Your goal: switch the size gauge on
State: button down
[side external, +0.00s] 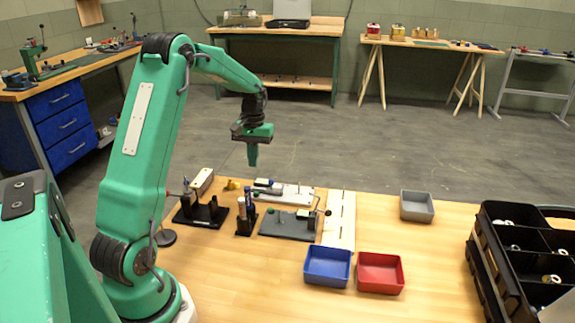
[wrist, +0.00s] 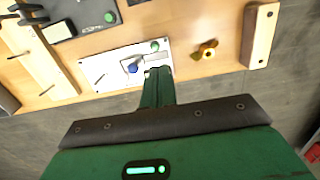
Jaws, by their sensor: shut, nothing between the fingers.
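My gripper (side external: 252,160) is shut and empty, pointing down, above the far edge of the bench. In the wrist view its closed fingertips (wrist: 158,75) appear beside a white plate (wrist: 108,66) with a blue knob (wrist: 133,68) and a green button (wrist: 155,45). The white plate (side external: 297,193) lies at the back of the bench in the side view. In front of it is a grey plate (side external: 285,228); the wrist view shows its green button (wrist: 110,17) and small printing that I cannot read. I cannot tell which plate is the size gauge.
A yellow part (wrist: 205,50) and a pale block (wrist: 259,35) lie beside the white plate. Blue (side external: 327,281), red (side external: 381,288) and grey (side external: 417,217) bins and a black crate (side external: 487,265) are further out.

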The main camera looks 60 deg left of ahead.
aim_at(255, 192)
jog(key=f, duration=0.5)
jog(key=d+f, duration=0.1)
jog(key=f, duration=0.2)
jog(key=shift+s+f, duration=0.15)
jog(key=shift+f, duration=0.1)
jog(key=shift+s+d+f, duration=0.1)
jog(key=shift+s+f, duration=0.05)
jog(key=shift+f, duration=0.9)
jog(key=shift+r, duration=0.1)
notch_tip(255, 192, up, 15)
jog(key=w+a, duration=0.1)
jog(key=a, duration=0.1)
